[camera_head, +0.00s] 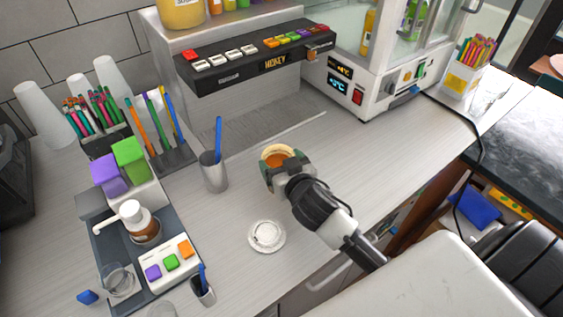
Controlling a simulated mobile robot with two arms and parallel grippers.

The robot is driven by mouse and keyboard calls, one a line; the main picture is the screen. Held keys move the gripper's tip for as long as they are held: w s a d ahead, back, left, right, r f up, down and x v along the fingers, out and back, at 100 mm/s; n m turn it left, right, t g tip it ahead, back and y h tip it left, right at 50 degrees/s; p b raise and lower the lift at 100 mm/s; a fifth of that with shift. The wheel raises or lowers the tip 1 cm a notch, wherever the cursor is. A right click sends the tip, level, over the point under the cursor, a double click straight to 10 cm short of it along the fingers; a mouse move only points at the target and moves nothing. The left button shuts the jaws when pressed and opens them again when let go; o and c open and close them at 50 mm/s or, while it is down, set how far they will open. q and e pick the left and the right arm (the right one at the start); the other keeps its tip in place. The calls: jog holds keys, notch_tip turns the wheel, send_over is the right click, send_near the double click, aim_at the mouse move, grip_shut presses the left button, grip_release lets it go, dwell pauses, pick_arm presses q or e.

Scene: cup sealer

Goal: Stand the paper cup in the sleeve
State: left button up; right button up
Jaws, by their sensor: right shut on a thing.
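My right gripper (284,177) reaches in from the lower right and is shut on the paper cup (277,152), seen from above. The cup has a pale tan rim and orange-brown inside; its lower part is hidden behind the gripper. I cannot tell whether the cup touches the counter. No separate sleeve can be made out; one may be hidden under the cup and gripper. My left gripper is not in view.
A white round lid-like disc (267,236) lies on the counter in front. A metal cup with a blue stick (214,172) stands left of the gripper. A dark tray with a pump bottle (138,222) is further left. The counter right of the gripper is clear.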

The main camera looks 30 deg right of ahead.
jog(key=shift+s, duration=0.1)
jog(key=shift+f, duration=0.3)
jog(key=o, duration=0.6)
jog(key=shift+f, duration=0.15)
jog(key=o, duration=0.3)
jog(key=shift+o, duration=0.2)
